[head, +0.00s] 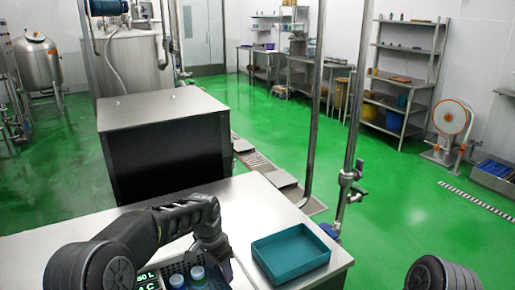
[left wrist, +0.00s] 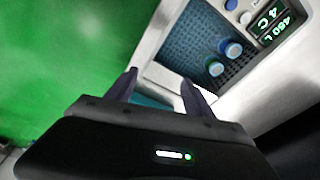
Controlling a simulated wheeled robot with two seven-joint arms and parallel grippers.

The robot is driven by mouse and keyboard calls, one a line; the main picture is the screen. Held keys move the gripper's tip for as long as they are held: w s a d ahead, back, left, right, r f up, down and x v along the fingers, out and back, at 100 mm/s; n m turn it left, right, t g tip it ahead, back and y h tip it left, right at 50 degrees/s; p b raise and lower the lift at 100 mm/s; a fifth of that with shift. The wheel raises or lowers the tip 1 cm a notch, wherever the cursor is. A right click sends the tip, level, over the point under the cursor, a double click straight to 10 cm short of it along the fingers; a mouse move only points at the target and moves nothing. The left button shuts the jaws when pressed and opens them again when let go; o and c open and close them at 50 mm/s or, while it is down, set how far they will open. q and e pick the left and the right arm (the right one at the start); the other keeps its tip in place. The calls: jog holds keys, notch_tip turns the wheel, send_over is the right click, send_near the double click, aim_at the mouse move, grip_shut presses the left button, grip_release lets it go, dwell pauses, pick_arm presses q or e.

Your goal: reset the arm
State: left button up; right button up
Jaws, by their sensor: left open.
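My left arm comes in from the left in the head view and bends down over the table, with the left gripper (head: 213,262) at its end, beside a dark mesh basket. In the left wrist view the two fingers of the left gripper (left wrist: 160,90) stand apart with nothing held between them. The mesh basket (left wrist: 185,45) holds two small containers with blue and white tops, one (left wrist: 230,47) near the other (left wrist: 215,69). They also show in the head view. Only a round joint of my right arm shows at the bottom right; its gripper is out of view.
An empty teal tray (head: 290,255) sits on the steel table (head: 240,205), right of the left arm. A large black-fronted steel box (head: 168,155) stands behind the arm. A lit display (head: 147,279) is beside the basket. Vertical pipes (head: 350,175) rise beyond the table's right edge.

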pick_arm(q)
jog(key=s+d+f+n+t+h+b, duration=0.1)
jog(key=s+d+f+n+b, duration=0.15)
jog(key=s+f, duration=0.45)
jog(key=s+d+f+n+t+h+b, duration=0.1)
jog(key=s+d+f+n+h, duration=0.2)
jog(key=f, duration=0.8)
jog(key=s+f+n+g+b, duration=0.1)
jog(key=s+f+b, duration=0.1)
jog(key=s+f, duration=0.3)
jog(key=s+a+f+n+g+b, duration=0.1)
jog(key=s+f, duration=0.5)
jog(key=s, duration=0.6)
jog(key=s+f+n+b, duration=0.3)
jog(key=s+f, duration=0.2)
jog(key=s, duration=0.4)
jog(key=shift+s+a+f+g+y, duration=0.2)
jog(key=shift+a+g+y, duration=0.1)
jog(key=shift+a+g, duration=0.1)
jog(key=shift+c, duration=0.3)
